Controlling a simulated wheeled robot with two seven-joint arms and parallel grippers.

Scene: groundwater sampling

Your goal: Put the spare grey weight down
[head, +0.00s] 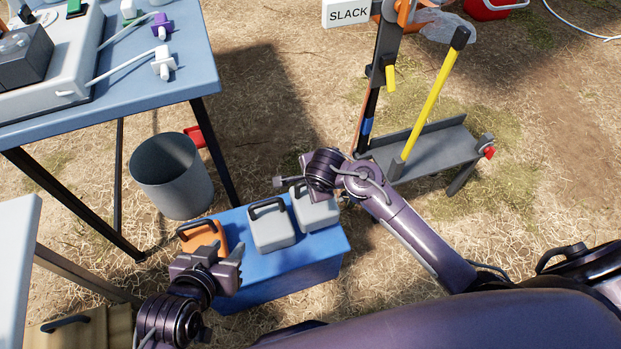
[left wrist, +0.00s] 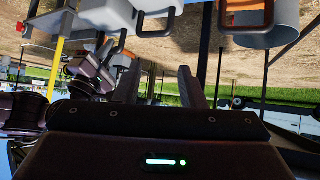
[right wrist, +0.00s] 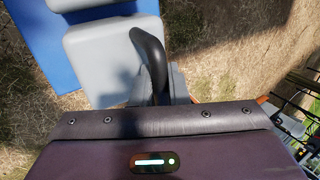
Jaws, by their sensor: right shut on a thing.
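A grey weight (head: 317,213) with a black handle is at the right end of the blue box (head: 290,285). My right gripper (head: 293,184) is shut on its handle, and the handle (right wrist: 148,58) shows between the fingers in the right wrist view. I cannot tell whether this weight touches the box top. Another grey weight (head: 271,230) stands beside it, in the middle of the box. An orange weight (head: 203,236) stands at the left end. My left gripper (head: 238,264) is open and empty, in front of the orange weight.
A grey bucket (head: 171,178) stands behind the box at left. A blue table (head: 140,97) with instruments is at upper left. A stand with a yellow lever (head: 433,95), a grey plate (head: 440,150) and a SLACK sign (head: 348,13) is at upper right. Straw-covered ground lies between.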

